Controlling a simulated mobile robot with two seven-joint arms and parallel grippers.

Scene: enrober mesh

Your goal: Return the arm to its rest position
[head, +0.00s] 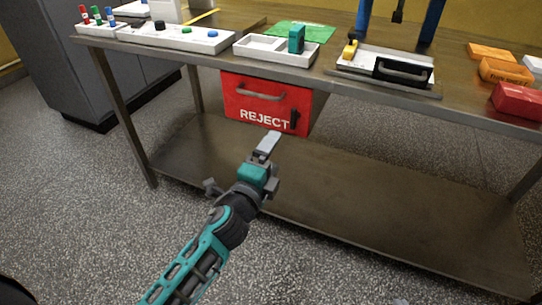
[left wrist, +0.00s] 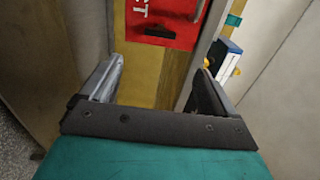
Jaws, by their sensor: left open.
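My left gripper (head: 268,146) reaches in from the bottom of the head view, in front of the table and below its top. In the left wrist view its two fingers (left wrist: 155,85) stand wide apart with nothing between them. The fingertips point toward the red REJECT box (head: 262,103), which hangs under the table's front edge. In the head view the upper finger overlaps the lower part of the box; I cannot tell whether they touch. The box also shows at the top of the left wrist view (left wrist: 165,15). My right gripper is not in view.
The metal table (head: 180,48) has a lower shelf (head: 330,205). On top are a white button panel (head: 180,36), a white tray (head: 262,52) with a teal block (head: 296,38), a black-handled fixture (head: 402,70), and orange and red packs (head: 518,100) at right.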

